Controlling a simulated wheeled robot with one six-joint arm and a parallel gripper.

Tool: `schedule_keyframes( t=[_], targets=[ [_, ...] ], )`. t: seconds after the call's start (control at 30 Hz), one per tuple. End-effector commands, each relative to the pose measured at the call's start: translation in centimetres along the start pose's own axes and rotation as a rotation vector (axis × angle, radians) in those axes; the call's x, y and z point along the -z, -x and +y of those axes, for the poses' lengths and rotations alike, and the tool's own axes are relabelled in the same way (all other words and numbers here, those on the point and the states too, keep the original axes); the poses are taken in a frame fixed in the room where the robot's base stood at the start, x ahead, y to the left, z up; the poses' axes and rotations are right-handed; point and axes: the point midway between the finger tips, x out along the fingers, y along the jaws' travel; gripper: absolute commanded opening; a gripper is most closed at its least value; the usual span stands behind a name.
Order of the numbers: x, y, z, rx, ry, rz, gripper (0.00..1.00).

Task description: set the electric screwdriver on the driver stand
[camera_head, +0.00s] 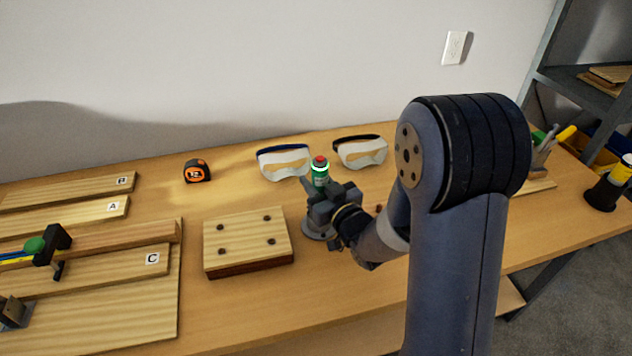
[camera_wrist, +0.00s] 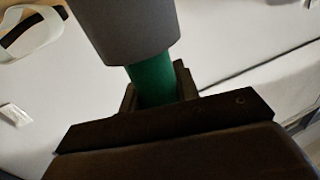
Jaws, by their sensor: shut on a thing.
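The electric screwdriver (camera_head: 320,172) stands roughly upright in my gripper (camera_head: 325,197), showing a green body with a red top and a light band. In the wrist view the jaws (camera_wrist: 157,92) are shut around its green part, with a wider grey part (camera_wrist: 130,28) beyond. A round grey base (camera_head: 316,230), which looks like the driver stand, shows on the table under my gripper. My gripper hides most of the stand and the screwdriver's lower end, so I cannot tell whether they touch.
A wooden block (camera_head: 247,247) with dark holes lies just left of the stand. Safety glasses (camera_head: 284,162) and a second pair (camera_head: 360,152) lie behind. A tape measure (camera_head: 197,171) and labelled boards (camera_head: 90,208) are further left. Bare tabletop (camera_head: 235,190) shows behind the block.

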Motion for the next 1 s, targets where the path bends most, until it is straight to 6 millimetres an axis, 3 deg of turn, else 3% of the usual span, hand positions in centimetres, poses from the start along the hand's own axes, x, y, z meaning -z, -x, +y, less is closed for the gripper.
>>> schedule_keyframes(
  t=[0.8, 0.83, 0.9, 1.0],
  targets=[
    [-1.3, 0.0, 0.0, 0.0, 0.0, 0.001, 0.0],
    [-1.2, 0.0, 0.0, 0.0, 0.0, 0.001, 0.32],
    [-1.2, 0.0, 0.0, 0.0, 0.0, 0.001, 0.38],
    [-1.2, 0.0, 0.0, 0.0, 0.0, 0.001, 0.39]
  ],
)
